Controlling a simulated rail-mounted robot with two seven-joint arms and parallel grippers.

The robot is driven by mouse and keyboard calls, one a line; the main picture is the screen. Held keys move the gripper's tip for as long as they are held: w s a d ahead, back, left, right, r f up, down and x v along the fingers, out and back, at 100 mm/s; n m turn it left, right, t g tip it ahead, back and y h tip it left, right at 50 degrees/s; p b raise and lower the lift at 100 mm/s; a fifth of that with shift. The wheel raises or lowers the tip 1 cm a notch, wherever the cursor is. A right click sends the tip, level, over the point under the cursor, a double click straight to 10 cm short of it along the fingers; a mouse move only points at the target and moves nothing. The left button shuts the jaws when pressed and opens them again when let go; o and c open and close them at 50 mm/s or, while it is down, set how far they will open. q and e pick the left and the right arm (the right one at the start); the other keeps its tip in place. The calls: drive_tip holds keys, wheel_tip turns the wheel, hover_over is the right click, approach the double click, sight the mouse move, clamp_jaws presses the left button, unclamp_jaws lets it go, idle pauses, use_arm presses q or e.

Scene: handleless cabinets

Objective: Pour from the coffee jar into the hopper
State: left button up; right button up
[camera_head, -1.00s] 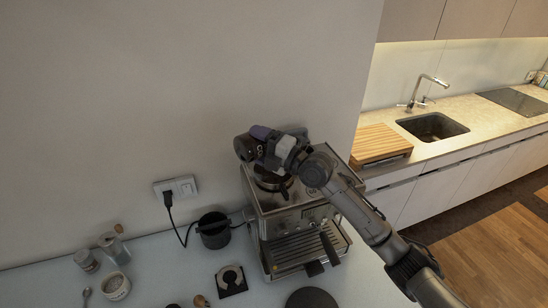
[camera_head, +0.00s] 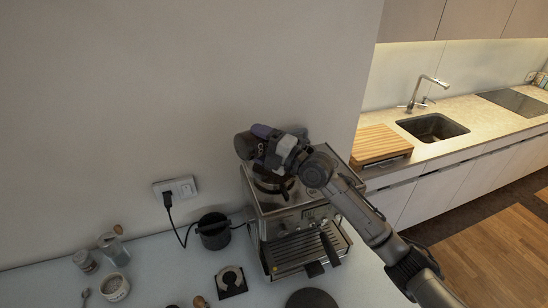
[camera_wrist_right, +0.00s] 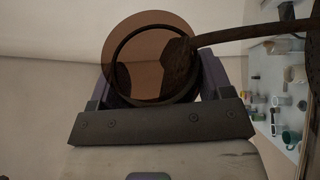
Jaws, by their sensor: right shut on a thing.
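In the right wrist view the jar's round brown end (camera_wrist_right: 150,50) shows between the purple fingers. I cannot see beans falling. My left gripper is not in view.
The steel espresso machine (camera_head: 302,248) stands on the pale counter by the wall. A dark container (camera_head: 214,231) and a plugged cable are at its left. A glass jar (camera_head: 114,250), a small bowl (camera_head: 115,288) and a black stand (camera_head: 231,281) lie farther left.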

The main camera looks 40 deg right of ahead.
drive_tip(key=shift+r, duration=0.15)
idle(0.3)
drive_tip(key=shift+d+r+m+t, duration=0.15)
drive_tip(key=shift+r+m+t, duration=0.15)
drive_tip(key=shift+m, duration=0.2)
drive_tip(key=shift+d+r+m, duration=0.1)
drive_tip(key=shift+r+m, duration=0.2)
drive_tip(key=shift+r, duration=0.05)
idle(0.3)
drive_tip(key=shift+d+r+m+p, duration=0.1)
drive_tip(key=shift+r+m+p, duration=0.25)
drive_tip(key=shift+r+m, duration=0.05)
idle(0.5)
drive_tip(key=shift+d+m+t+h, duration=0.1)
drive_tip(key=shift+m+t+h, duration=0.2)
drive_tip(key=shift+t, duration=0.1)
drive_tip(key=shift+d+r+m, duration=0.1)
drive_tip(key=shift+r+m, duration=0.05)
drive_tip(key=shift+m, duration=0.35)
idle(0.4)
drive_tip(key=shift+d+m+t, duration=0.1)
drive_tip(key=shift+m+t, duration=0.2)
drive_tip(key=shift+d+r+m+p, duration=0.15)
drive_tip(key=shift+r+m+p, duration=0.25)
drive_tip(key=shift+r, duration=0.05)
idle(0.6)
drive_tip(key=shift+d+r+m+t+h+p, duration=0.2)
drive_tip(key=shift+r+m+t+h+p, duration=0.1)
drive_tip(key=shift+r+m+h+p, duration=0.25)
idle(0.4)
